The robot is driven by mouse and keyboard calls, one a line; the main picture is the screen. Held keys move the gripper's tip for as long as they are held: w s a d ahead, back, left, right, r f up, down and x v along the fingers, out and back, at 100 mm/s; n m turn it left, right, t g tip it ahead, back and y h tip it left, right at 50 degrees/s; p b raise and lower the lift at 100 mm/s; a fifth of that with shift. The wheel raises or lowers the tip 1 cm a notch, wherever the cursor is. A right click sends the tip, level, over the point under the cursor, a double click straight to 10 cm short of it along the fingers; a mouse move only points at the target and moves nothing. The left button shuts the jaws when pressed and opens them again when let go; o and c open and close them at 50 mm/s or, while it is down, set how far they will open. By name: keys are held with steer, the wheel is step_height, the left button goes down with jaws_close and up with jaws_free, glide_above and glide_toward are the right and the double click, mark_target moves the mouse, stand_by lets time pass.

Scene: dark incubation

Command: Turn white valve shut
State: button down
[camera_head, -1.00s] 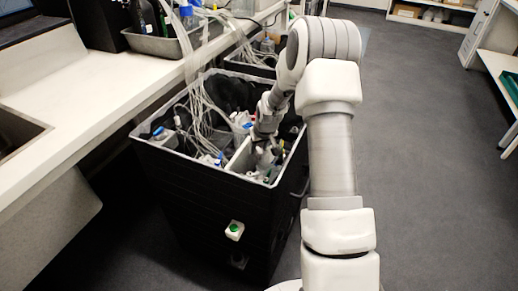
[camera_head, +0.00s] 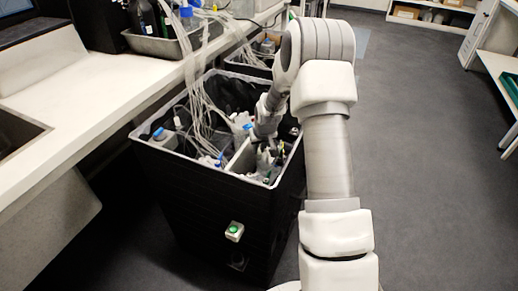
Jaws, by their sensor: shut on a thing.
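My gripper (camera_head: 265,150) reaches down into the black open bin (camera_head: 215,215), near its right front corner. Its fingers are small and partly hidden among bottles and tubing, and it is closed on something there. The white valve cannot be clearly made out; the small pale part at the fingertips may be it, but its handle angle is too small to tell.
Pale tubes (camera_head: 200,95) run from the bench tray (camera_head: 165,42) into the bin. A blue-capped bottle (camera_head: 159,133) stands at the bin's left. A green button (camera_head: 234,229) is on the bin's front. A white bench (camera_head: 90,92) borders the left; grey floor (camera_head: 420,130) is clear at right.

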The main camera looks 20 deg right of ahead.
steer(key=m+h, duration=0.1)
steer(key=m, duration=0.2)
steer(key=shift+b, duration=0.3)
steer(key=shift+m+g+h+p, duration=0.5)
steer(key=shift+m+g+h, duration=0.15)
steer(key=shift+m, duration=1.45)
steer(key=c, duration=0.9)
jaws_free()
steer(key=shift+o, duration=0.2)
